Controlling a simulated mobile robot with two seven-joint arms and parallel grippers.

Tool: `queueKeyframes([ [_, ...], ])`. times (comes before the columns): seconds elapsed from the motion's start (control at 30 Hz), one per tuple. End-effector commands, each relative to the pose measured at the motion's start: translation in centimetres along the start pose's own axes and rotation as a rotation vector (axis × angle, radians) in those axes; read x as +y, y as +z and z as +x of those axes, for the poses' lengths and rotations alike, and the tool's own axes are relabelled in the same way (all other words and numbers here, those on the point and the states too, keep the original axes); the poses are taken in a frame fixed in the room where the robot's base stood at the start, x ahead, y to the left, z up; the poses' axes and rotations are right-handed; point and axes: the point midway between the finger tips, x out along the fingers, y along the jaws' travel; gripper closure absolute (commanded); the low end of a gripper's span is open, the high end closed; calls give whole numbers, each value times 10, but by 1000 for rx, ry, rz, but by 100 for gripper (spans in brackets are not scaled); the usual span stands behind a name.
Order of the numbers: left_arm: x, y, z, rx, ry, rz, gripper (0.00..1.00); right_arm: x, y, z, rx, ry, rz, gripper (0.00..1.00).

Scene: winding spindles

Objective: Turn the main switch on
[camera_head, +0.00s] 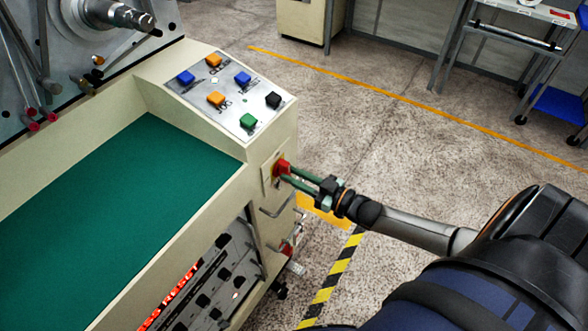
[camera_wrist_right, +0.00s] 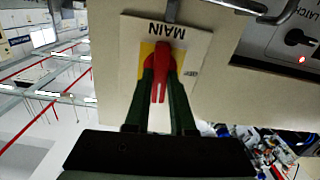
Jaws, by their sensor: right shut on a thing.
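The red main switch (camera_head: 282,168) sits on a yellow and white plate on the side of the cream machine (camera_head: 285,140). In the right wrist view the red switch knob (camera_wrist_right: 159,78) stands on the plate marked MAIN (camera_wrist_right: 190,38). My right gripper (camera_head: 291,172) reaches in from the right, with its green fingers at the knob. In the right wrist view the fingers of my right gripper (camera_wrist_right: 161,85) lie on both sides of the knob's handle, shut on it. My left gripper is not in view.
A sloped panel (camera_head: 215,90) with several coloured buttons tops the machine beside a green surface (camera_head: 120,190). A metal handle (camera_head: 278,200) sticks out below the switch. Open floor (camera_head: 400,130) lies to the right, with a rack (camera_head: 510,40) at the back.

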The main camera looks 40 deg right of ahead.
Motion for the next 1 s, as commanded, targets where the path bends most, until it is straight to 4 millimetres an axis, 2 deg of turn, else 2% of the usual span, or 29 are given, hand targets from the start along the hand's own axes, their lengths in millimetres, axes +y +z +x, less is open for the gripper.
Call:
queueKeyframes([
  [0.3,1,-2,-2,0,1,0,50,0,1,-1,-4,1,89,100],
  [0.77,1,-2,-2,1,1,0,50,0,2,-1,-4,1,102,100],
  [0.8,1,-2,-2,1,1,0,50,0,2,-1,-4,1,102,74],
  [1.0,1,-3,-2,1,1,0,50,0,1,0,-2,0,100,52],
])
